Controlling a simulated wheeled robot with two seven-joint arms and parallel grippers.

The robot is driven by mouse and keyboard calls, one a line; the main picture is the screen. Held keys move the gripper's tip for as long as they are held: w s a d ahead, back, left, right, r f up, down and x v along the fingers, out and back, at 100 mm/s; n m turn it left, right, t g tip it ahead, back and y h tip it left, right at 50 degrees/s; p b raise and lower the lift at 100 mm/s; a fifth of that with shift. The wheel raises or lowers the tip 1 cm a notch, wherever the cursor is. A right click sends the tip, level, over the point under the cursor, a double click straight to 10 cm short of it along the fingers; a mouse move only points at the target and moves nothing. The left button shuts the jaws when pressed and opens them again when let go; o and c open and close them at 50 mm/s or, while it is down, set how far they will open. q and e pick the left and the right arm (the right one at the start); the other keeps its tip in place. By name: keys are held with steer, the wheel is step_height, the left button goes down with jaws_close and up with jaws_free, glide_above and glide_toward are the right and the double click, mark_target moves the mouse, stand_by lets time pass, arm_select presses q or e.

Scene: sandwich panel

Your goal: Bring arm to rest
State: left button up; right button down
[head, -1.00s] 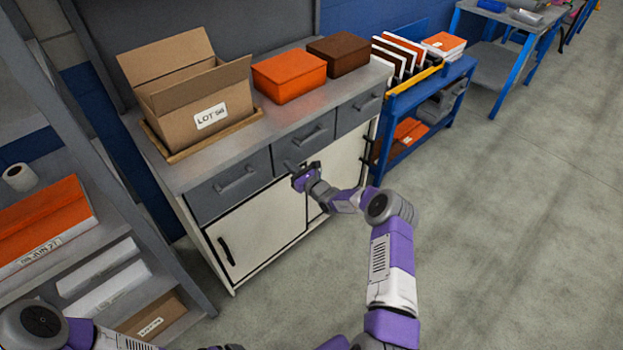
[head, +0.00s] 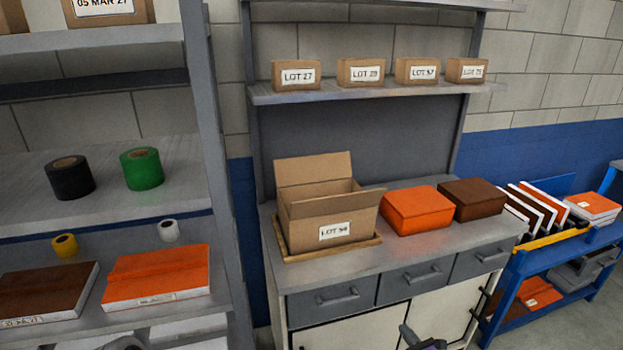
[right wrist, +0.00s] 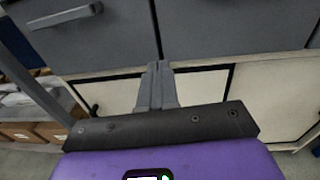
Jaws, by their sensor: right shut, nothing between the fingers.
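My right gripper (head: 408,336) shows only at the bottom edge of the head view, in front of the white cabinet doors. In the right wrist view its two grey fingers (right wrist: 156,84) are together with nothing between them. They are in front of the cabinet (right wrist: 105,95), just below the grey drawers (right wrist: 225,28). The rest of the right arm is almost wholly out of the head view. My left gripper is not seen; a small part of my own body shows at the lower left.
The workbench (head: 300,275) bears an open carton (head: 300,237) on a tray, an orange box (head: 416,210) and a brown box (head: 472,199). A shelf rack (head: 225,200) stands left, a blue cart (head: 512,290) right. Drawer handles (head: 338,297) stick out.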

steer(key=s+a+f+n+g+y, duration=0.35)
steer(key=s+a+n+g, duration=0.35)
steer(key=a, duration=0.4)
steer(key=s+a+f+n+g+y, duration=0.2)
steer(key=s+a+f+n+g, duration=0.35)
steer(key=s+a, duration=0.5)
steer(key=s+a+n+g+h, duration=0.3)
steer(key=s+n+h, duration=0.3)
steer(key=s+n, duration=0.9)
steer(key=shift+f+n+g, duration=0.15)
steer(key=shift+n+g, duration=0.3)
steer(key=shift+n, duration=0.8)
